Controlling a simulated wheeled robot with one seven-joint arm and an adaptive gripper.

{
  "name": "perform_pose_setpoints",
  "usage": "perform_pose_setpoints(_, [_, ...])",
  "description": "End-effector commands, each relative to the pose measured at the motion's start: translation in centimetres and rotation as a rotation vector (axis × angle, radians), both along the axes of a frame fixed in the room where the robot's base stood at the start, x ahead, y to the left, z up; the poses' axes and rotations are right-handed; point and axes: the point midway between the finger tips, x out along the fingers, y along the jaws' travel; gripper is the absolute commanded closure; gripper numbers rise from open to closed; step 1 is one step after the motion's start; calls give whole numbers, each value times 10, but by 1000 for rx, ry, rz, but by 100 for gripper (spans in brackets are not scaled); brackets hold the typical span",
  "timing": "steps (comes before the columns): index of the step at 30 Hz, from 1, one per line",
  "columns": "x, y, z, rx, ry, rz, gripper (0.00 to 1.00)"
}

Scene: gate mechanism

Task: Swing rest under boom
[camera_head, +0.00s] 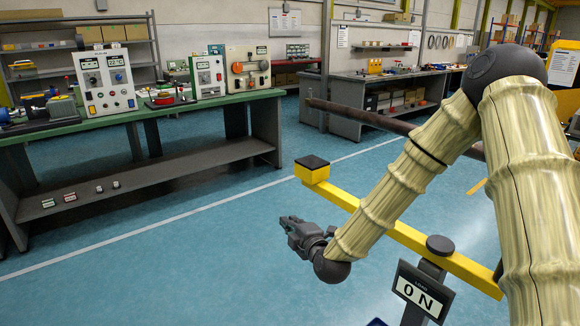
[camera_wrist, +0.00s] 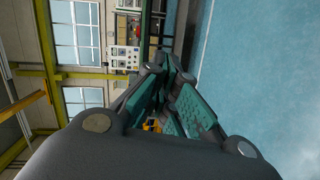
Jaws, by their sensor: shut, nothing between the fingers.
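A yellow swing bar (camera_head: 353,202), which looks like the rest, ends at far left in a yellow block with a black pad (camera_head: 312,165). It runs to the right past a round dark cap (camera_head: 440,245) on a grey post, partly hidden by my arm. A brown pole (camera_head: 360,117), which looks like the boom, lies higher and farther back; my arm hides its right part. The padded block appears left of and below the pole's free end. My gripper (camera_head: 287,224) is shut and empty, left of the bar and apart from it. Its closed fingers (camera_wrist: 170,80) fill the middle of the wrist view.
A small display (camera_head: 422,291) reading "0 N" stands on the near side of the post. A green workbench (camera_head: 150,118) with control boxes stands at the left, and grey benches (camera_head: 350,90) stand behind. The blue floor left of my gripper is clear.

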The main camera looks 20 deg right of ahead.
Motion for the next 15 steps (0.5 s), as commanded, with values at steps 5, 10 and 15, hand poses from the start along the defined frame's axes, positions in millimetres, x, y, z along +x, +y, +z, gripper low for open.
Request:
perform_pose_setpoints(5, [16,-12,72,-105,-119,-13,100])
perform_pose_setpoints(10, [20,-15,89,-144,-156,-18,100])
perform_pose_setpoints(15, [20,-15,89,-146,-157,-18,100])
